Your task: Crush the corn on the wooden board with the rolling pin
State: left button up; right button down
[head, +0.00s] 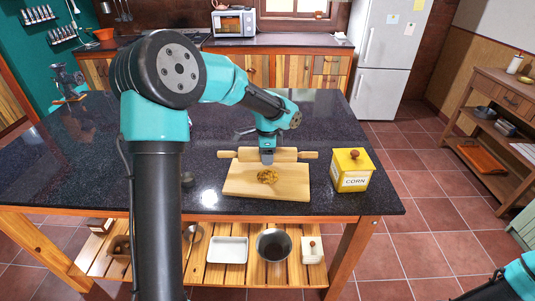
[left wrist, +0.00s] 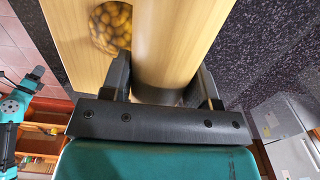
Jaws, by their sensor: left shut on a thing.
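The wooden rolling pin (head: 285,155) lies crosswise along the back part of the wooden board (head: 240,185). The corn (head: 267,176) is a small golden heap near the board's middle, in front of the pin. My left gripper (head: 267,158) comes down from above and is shut on the pin near its middle. In the left wrist view the pin (left wrist: 175,40) sits between the two dark fingers of my left gripper (left wrist: 165,85), with the corn kernels (left wrist: 112,25) beside it at the left.
A yellow corn box (head: 351,170) with a wooden knob stands right of the board. A grinder (head: 67,82) stands at the counter's far left corner. A white tray (head: 228,249) and metal pot (head: 272,245) are on the shelf below.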

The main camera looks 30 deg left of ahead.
aim_at(268, 172)
pick_arm(q)
jog(key=shift+r, duration=0.1)
jog(key=shift+m, duration=0.6)
jog(key=s+d+r, duration=0.1)
jog(key=s+r, duration=0.1)
jog(key=s+d+r, duration=0.1)
jog(key=s, duration=0.1)
jog(key=shift+d+r, duration=0.2)
jog(key=shift+r, duration=0.15)
jog(key=shift+f, duration=0.15)
jog(key=shift+w+f, duration=0.1)
jog(key=shift+f, duration=3.35)
jog(key=shift+w+a, duration=0.2)
jog(key=shift+w, duration=0.25)
jog(key=shift+w+a, duration=0.2)
jog(key=shift+w, duration=0.25)
